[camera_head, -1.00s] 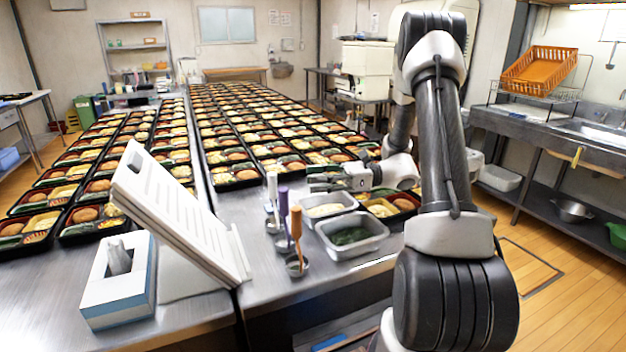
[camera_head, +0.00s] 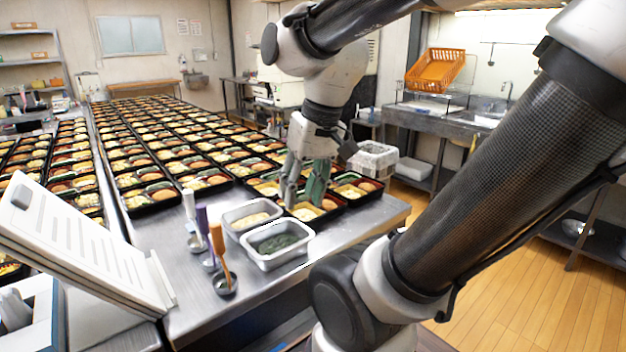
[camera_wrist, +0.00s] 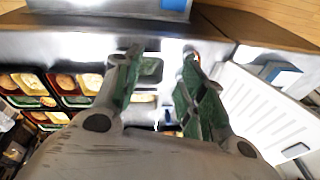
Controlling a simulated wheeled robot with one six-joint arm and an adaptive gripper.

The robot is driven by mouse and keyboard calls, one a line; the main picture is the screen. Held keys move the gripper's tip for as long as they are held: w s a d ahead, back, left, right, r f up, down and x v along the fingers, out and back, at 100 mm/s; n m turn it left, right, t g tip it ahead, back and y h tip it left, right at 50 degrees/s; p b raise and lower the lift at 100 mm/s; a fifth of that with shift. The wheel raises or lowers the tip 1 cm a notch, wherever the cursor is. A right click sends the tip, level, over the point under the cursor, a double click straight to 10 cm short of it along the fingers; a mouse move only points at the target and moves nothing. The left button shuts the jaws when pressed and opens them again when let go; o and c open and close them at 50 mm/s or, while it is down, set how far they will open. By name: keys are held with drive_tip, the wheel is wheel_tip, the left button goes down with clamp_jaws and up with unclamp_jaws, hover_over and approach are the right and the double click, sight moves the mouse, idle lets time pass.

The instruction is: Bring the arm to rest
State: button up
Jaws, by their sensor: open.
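My gripper (camera_head: 305,197) is open and empty. In the head view it points downward over the near right part of the bento rows, above or just behind a black tray (camera_head: 324,210) with yellow and brown food. I cannot tell its exact height. My arm spans from the right edge across the top of the picture, bent at the elbow. In the wrist view the two green-padded fingers (camera_wrist: 162,54) stand apart, with a steel tub of green food (camera_wrist: 151,70) seen between them.
Two steel tubs (camera_head: 277,262) and several upright-handled ladles (camera_head: 228,284) stand on the steel table near its front. A tilted white board (camera_head: 75,245) is at left. A grey crate (camera_head: 373,158) lies behind my gripper. A sink counter (camera_head: 440,120) stands at right. Open floor lies between.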

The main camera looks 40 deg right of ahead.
drive_tip(key=shift+s+d+r+n+t+h, duration=0.2)
drive_tip(key=shift+d+r+n+t+h, duration=0.2)
drive_tip(key=shift+d+n+t, duration=0.15)
drive_tip(key=shift+s+d+r+n+t+h, duration=0.2)
drive_tip(key=shift+d+r+n+t+h, duration=0.15)
drive_tip(key=shift+d+n+t, duration=0.15)
